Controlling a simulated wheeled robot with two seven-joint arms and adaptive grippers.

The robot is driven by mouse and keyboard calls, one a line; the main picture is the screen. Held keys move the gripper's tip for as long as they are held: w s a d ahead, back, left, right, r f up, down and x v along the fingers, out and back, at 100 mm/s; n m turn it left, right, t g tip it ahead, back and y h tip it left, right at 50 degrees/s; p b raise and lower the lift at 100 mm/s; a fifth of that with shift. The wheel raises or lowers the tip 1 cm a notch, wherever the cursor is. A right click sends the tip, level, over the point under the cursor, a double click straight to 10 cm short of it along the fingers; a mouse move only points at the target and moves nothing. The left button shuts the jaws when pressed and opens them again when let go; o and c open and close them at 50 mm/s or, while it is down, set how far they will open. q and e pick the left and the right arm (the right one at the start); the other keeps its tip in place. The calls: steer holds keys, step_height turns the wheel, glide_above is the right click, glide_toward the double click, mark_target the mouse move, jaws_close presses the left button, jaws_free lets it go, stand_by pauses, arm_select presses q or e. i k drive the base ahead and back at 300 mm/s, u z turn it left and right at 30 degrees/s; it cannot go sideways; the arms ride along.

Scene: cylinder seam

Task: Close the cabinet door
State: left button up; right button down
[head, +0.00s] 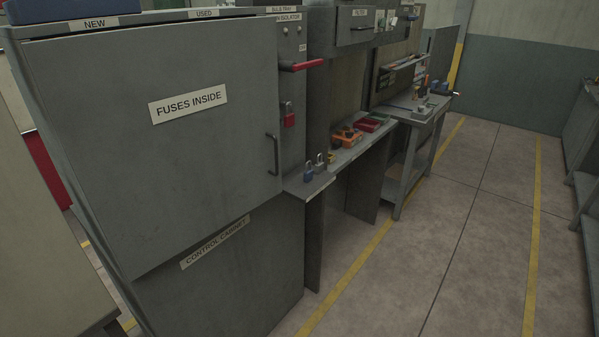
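The grey cabinet door (195,165) fills the left half of the head view. It bears a "FUSES INSIDE" label (188,106) and a dark vertical bar handle (273,154) near its right edge. The door lies flush or nearly flush with the front of the control cabinet (230,285); I cannot tell whether a small gap is left at its edge. The inside of the cabinet is hidden. Neither of my grippers is in view, and nothing touches the door or handle.
An isolator panel with a red lever (301,65) and red padlock (289,116) adjoins the door's right edge. A shelf (310,186) with padlocks and small trays juts out beyond it. A workbench (412,118) stands farther back. The floor (470,215) at right is clear.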

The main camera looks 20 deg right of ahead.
mark_target(170, 134)
steer(key=u, duration=0.15)
steer(key=i, duration=0.95)
steer(key=u, duration=0.3)
